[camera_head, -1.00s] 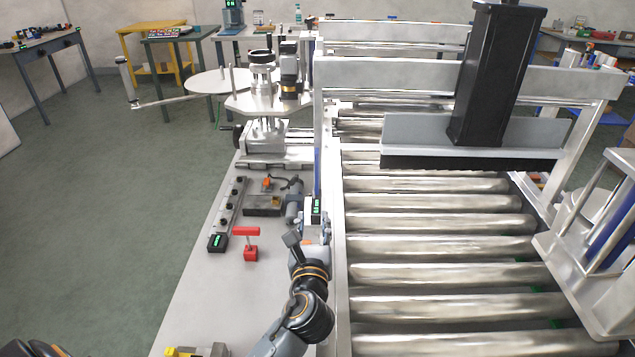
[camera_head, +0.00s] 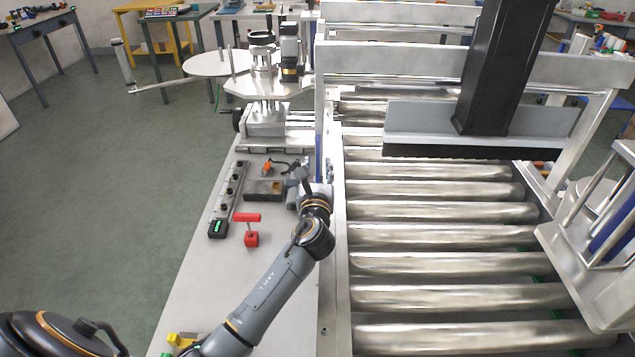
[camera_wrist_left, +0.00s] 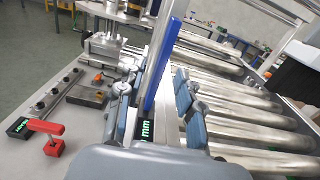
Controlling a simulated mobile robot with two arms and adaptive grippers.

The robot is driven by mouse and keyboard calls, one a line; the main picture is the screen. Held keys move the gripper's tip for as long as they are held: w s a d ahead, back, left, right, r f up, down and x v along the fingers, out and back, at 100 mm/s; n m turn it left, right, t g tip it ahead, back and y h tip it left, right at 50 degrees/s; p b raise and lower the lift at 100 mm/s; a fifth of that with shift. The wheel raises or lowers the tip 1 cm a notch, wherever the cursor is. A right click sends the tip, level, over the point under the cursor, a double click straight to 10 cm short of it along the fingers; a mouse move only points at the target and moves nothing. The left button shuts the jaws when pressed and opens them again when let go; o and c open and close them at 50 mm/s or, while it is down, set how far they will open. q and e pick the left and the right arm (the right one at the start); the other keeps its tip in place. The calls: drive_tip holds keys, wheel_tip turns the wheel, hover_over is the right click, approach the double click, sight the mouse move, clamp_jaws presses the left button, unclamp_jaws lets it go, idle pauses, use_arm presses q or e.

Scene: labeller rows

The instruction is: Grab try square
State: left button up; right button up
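I cannot make out a try square with certainty in either view. My left gripper (camera_wrist_left: 155,108) is open, with its two blue-grey fingers apart on either side of a small box with a green "mm" display (camera_wrist_left: 146,130). I see no object clearly held between the fingers. My right gripper is not in view.
The grey bench (camera_head: 215,285) carries a red T-handled clamp (camera_head: 249,237), a dark block (camera_head: 263,190) and a rail with a green display (camera_head: 218,228). A blue strip (camera_wrist_left: 160,65) runs up the frame post close to the fingers. Conveyor rollers (camera_head: 440,240) lie to the right.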

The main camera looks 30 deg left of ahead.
sight(318, 161)
use_arm(q)
drive_tip(key=shift+x, duration=1.5)
clamp_jaws()
drive_tip(key=shift+r, duration=0.1)
